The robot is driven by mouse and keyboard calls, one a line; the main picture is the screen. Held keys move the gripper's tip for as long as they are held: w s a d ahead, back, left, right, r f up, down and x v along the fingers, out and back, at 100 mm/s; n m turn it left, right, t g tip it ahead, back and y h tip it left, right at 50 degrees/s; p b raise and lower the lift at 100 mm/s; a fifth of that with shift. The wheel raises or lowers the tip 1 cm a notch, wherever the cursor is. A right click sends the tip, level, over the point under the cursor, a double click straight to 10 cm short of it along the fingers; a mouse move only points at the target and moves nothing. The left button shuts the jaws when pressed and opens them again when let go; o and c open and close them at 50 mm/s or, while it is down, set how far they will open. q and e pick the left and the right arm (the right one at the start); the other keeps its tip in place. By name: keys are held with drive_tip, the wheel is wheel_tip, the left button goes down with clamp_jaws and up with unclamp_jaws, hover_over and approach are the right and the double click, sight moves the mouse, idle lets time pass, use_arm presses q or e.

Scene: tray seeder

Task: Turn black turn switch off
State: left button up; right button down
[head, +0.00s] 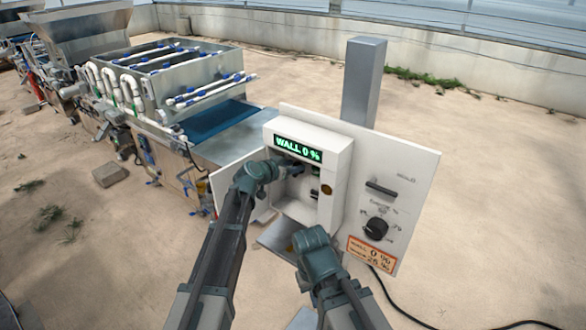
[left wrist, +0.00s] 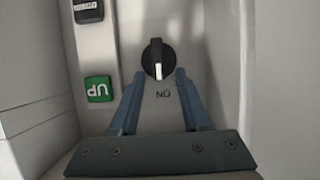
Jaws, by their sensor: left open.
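The black turn switch (left wrist: 158,57) is a round knob on a pale panel in the left wrist view. Its white mark points down toward a label that appears upside down and seems to read ON. My left gripper (left wrist: 161,74) is open, with its two blue fingertips at either side of the switch's lower part. I cannot tell whether they touch it. In the head view my left gripper (head: 288,166) reaches into the open white control box (head: 341,165), and the arm partly hides the inside. My right gripper (head: 318,262) is below the box, its fingers hidden.
A green UP button (left wrist: 98,89) sits left of the switch, with a dark button (left wrist: 88,10) beyond it. The box has a lit display (head: 298,148) reading WALL 0 %. A side panel (head: 405,165) carries another black dial (head: 376,228). The seeder machine (head: 190,80) stands behind left.

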use_arm(q)
clamp_jaws()
idle(0.3)
drive_tip(key=shift+w+a+n+g+h, duration=0.1)
drive_tip(key=shift+a+n+g+h, duration=0.05)
drive_tip(key=shift+n+h, duration=0.3)
drive_tip(key=shift+w+a+n+g+h, duration=0.15)
drive_tip(key=shift+n+h, duration=0.1)
drive_tip(key=shift+n, duration=0.3)
unclamp_jaws()
